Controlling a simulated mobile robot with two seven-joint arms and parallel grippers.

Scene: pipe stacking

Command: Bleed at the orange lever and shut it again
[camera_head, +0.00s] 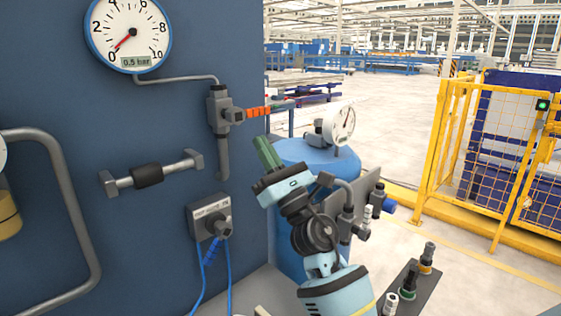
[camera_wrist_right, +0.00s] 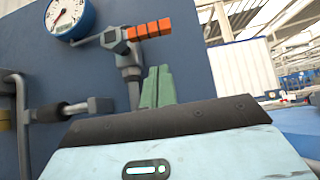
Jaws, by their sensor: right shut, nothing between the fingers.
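The orange lever (camera_head: 256,112) sticks out to the right from a grey valve (camera_head: 219,112) on the blue panel, roughly level. It also shows in the right wrist view (camera_wrist_right: 150,30), above my fingertips. The round gauge (camera_head: 129,34) above reads 0.5 bar, its red needle near the low end. My right gripper (camera_head: 265,150) has green fingers, shut and empty, pointing up just below the lever and apart from it. The fingers also show in the wrist view (camera_wrist_right: 158,87). My left gripper is not in view.
A blue tank (camera_head: 300,235) with a second gauge (camera_head: 342,124) stands behind my right arm. A grey socket box (camera_head: 210,217) with blue cables and a horizontal grey handle (camera_head: 150,174) are on the panel. A yellow fence (camera_head: 440,150) stands at right, with open floor before it.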

